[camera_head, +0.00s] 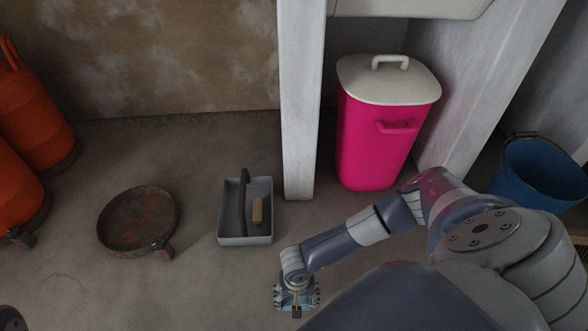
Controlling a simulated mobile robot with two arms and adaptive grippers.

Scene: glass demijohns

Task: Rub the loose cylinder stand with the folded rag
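The loose cylinder stand (137,220) is a round, shallow, rusty brown dish. It lies on the floor at the left, with a small tab at its lower right edge, and nothing stands in it. My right gripper (297,301) is low at the bottom centre, pointing down, to the right of the stand and well apart from it. Its fingers are seen from above and mostly hidden, so I cannot tell whether it is open or shut. I cannot make out a folded rag anywhere. My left gripper is not in view.
Orange gas cylinders (28,110) stand at the left edge. A grey caddy (231,240) holding a tan block (257,211) sits between the stand and a white post (300,110). A pink bin (370,140) and blue bucket (540,175) are at the right. Floor around the stand is mostly clear.

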